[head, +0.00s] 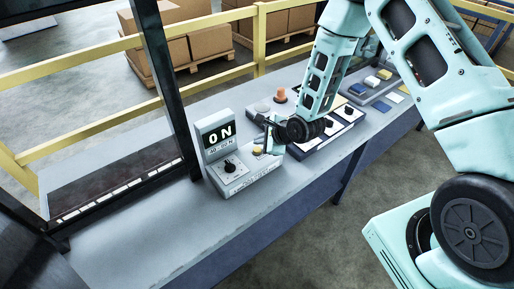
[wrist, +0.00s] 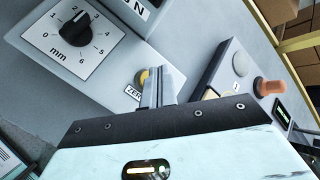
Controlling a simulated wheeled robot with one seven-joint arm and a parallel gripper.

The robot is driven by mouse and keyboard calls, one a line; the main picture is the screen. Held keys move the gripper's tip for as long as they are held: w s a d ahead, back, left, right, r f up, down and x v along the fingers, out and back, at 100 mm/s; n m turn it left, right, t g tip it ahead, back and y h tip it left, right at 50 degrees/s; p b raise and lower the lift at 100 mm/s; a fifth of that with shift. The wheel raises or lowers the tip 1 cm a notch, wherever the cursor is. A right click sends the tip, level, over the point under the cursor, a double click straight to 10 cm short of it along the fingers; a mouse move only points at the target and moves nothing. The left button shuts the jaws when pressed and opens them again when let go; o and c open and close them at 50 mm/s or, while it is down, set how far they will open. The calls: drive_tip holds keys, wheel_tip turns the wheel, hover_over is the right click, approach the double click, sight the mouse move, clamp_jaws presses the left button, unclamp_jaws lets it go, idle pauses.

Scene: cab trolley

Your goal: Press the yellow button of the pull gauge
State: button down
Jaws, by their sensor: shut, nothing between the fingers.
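The pull gauge (head: 240,185) is a grey box on the bench with an upright display (head: 218,134) reading "0N". Its black knob (head: 230,166) also shows in the wrist view (wrist: 75,28), on a white dial marked in mm. The yellow button (head: 257,150) is at the right of its sloping top. In the wrist view the yellow button (wrist: 143,76) is partly hidden behind my fingers, beside a label starting "ZER". My gripper (wrist: 160,75) is shut and empty, its fingertips right beside the button. I cannot tell whether they touch it.
To the right are a box with an orange knob (head: 280,96), also in the wrist view (wrist: 268,88), a panel with black knobs (head: 335,125) and a panel with blue, yellow and white buttons (head: 378,83). A dark post (head: 165,80) stands left of the gauge. The bench front is clear.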

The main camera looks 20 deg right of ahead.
sight(260, 151)
drive_tip(key=shift+r+p, duration=1.4)
drive_tip(key=shift+r, duration=0.75)
